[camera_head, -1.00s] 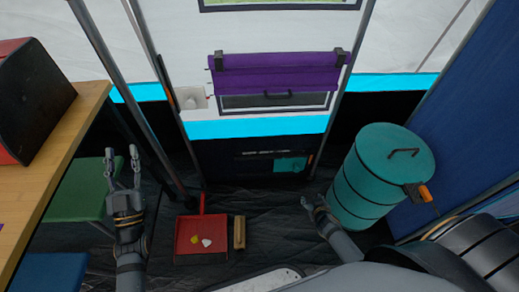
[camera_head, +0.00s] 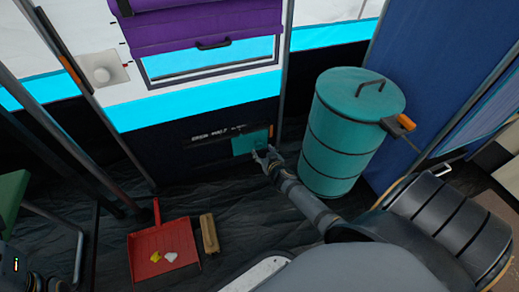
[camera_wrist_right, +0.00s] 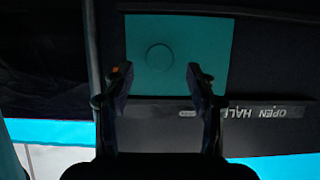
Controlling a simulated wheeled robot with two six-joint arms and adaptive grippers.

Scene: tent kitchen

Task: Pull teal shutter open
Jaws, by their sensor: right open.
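The teal shutter (camera_head: 249,143) is a small flat panel low on the dark tent wall, at the right end of a dark rail (camera_head: 205,135) with white lettering. In the right wrist view the shutter (camera_wrist_right: 205,45) fills the upper middle and bears a round teal knob or disc (camera_wrist_right: 160,57). My right gripper (camera_head: 267,153) is open and empty at the shutter's lower right corner. In the wrist view its fingertips (camera_wrist_right: 160,74) stand on either side of the disc, apart from it; contact cannot be told. My left gripper's fingers are not shown.
A teal barrel (camera_head: 335,150) with an orange-tipped latch stands just right of my right arm. A red dustpan (camera_head: 160,250) and a tan brush (camera_head: 209,234) lie on the floor to the left. A metal pole (camera_head: 284,70) rises beside the shutter.

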